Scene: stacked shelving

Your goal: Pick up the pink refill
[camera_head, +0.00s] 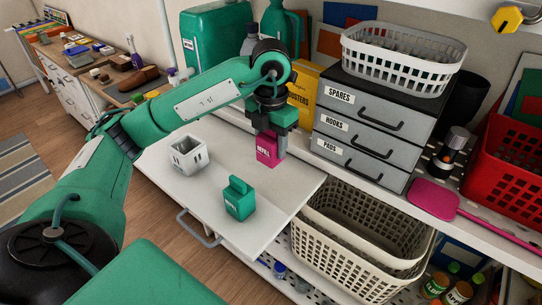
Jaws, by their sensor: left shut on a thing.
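The pink refill (267,150) is a small box with "REFILL" printed on its face. It is upright, at the back right part of the white pull-out board (240,237). My left gripper (268,132) comes down from above and is shut on the refill, with its grey fingers at the sides. I cannot tell whether the refill's bottom touches the board. A green refill-like box (239,200) and a white open holder (188,155) stand on the board nearer to me. My right gripper is not in view.
Grey drawers (360,130) marked SPARES, HOOKS and PADS stand right of the gripper, with a white basket (403,57) on top. A yellow dusters box (303,95) is behind. A beige basket (355,245) sits below right. A red crate (508,165) is far right.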

